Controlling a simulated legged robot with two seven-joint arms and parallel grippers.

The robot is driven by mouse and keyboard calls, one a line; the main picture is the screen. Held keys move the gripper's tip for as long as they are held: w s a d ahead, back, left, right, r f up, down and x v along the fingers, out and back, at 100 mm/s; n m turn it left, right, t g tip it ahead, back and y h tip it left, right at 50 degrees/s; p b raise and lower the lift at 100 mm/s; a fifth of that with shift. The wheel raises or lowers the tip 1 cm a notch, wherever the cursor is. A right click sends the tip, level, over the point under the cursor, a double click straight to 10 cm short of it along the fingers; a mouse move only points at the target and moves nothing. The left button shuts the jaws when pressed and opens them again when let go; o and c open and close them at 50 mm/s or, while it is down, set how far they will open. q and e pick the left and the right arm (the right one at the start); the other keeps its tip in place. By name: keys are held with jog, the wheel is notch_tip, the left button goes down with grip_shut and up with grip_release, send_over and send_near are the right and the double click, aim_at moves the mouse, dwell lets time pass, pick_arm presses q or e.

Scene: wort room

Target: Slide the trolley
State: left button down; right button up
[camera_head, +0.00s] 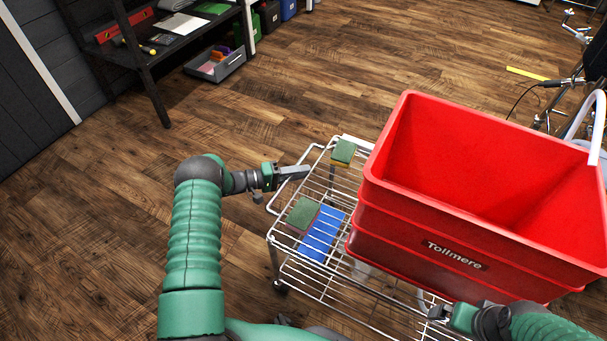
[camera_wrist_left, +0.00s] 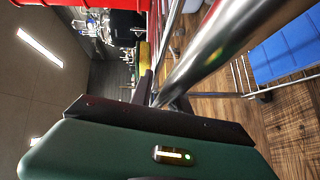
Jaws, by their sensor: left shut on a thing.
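The trolley (camera_head: 315,283) is a silver wire-rack cart in the middle of the head view, with a bar handle at its left end. My left gripper (camera_head: 296,172) is shut on the trolley's handle. In the left wrist view the metal bar (camera_wrist_left: 215,50) runs close past the gripper; the fingertips are mostly hidden. My right gripper (camera_head: 437,311) is at the trolley's near edge, below the red crate; its fingers are too small and dark to read. A large red crate (camera_head: 440,225) labelled Tollmere rests on the trolley's right part.
A blue item (camera_head: 323,232) and green sponge-like blocks (camera_head: 302,213) (camera_head: 344,152) lie on the trolley rack. A dark shelf (camera_head: 140,50) and grey bin (camera_head: 215,65) stand at upper left. Metal-framed equipment (camera_head: 570,85) stands at upper right.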

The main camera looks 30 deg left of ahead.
pick_arm(q)
jog(key=shift+s+f+g, duration=0.25)
jog(key=shift+f+g, duration=0.05)
jog(key=shift+f, duration=0.25)
jog(key=c, duration=1.4)
grip_release()
jog(key=shift+f, duration=0.1)
jog(key=shift+w, duration=0.15)
jog(key=shift+w+r, duration=0.1)
jog(key=shift+r, duration=0.2)
jog(key=p+v, duration=0.5)
jog(key=v, duration=1.2)
jog(key=shift+f, duration=0.25)
jog(key=shift+d, duration=0.1)
